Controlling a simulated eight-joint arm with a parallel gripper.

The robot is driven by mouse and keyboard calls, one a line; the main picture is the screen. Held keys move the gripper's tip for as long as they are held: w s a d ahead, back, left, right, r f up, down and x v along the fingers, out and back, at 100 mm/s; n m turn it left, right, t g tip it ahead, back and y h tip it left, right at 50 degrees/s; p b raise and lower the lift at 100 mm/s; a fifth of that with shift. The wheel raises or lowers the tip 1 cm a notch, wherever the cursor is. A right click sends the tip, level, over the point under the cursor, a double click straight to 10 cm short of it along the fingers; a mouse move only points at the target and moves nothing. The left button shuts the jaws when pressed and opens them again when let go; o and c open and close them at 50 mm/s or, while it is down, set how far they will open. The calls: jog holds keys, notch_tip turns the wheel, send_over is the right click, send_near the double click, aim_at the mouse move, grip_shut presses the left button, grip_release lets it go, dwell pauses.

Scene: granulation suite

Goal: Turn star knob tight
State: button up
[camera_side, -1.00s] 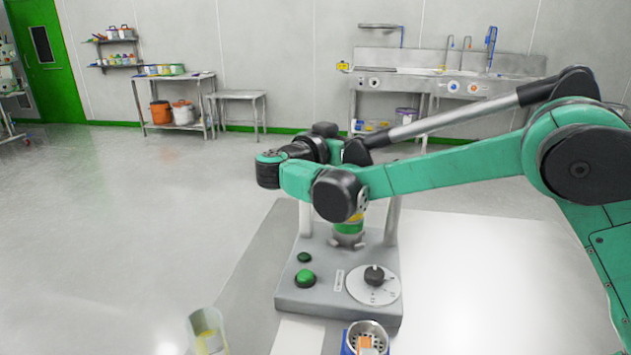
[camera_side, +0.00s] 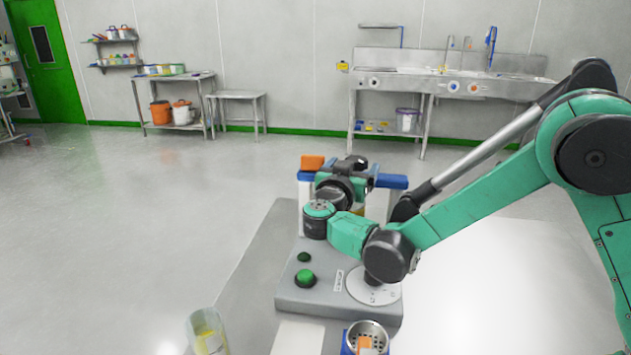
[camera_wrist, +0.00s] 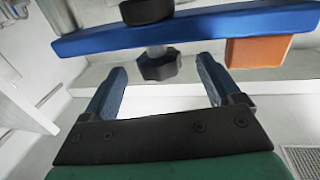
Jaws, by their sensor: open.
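The dark star knob (camera_wrist: 158,66) sits on a short metal stem beside a blue crossbar (camera_wrist: 200,30) in the wrist view. My gripper (camera_wrist: 162,68) is open, with one blue-grey finger on each side of the knob. The knob shows in the gap between the fingertips, and I cannot tell whether either finger touches it. A second round black part sits across the bar. In the side view the crossbar (camera_side: 391,181) spans the top of the grey machine (camera_side: 320,302), and my wrist hides its middle and most of the knob.
An orange block (camera_side: 312,162) is fixed on the bar's left part. The machine base has a green button (camera_side: 305,277) and a dial (camera_side: 362,291), partly covered by my arm. A clear beaker with yellow contents (camera_side: 207,332) and a perforated cup (camera_side: 367,337) stand in front.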

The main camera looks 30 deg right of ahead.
aim_at(362, 160)
jog(key=shift+x, duration=2.35)
grip_shut()
jog(key=m+g+h, duration=0.1)
jog(key=g, duration=0.1)
jog(key=m+g+h, duration=0.1)
jog(key=m+g, duration=0.2)
jog(key=g, duration=0.2)
jog(key=shift+s+d+m+h, duration=0.15)
jog(key=shift+s+m+h, duration=0.2)
jog(key=shift+m+h, duration=0.05)
grip_release()
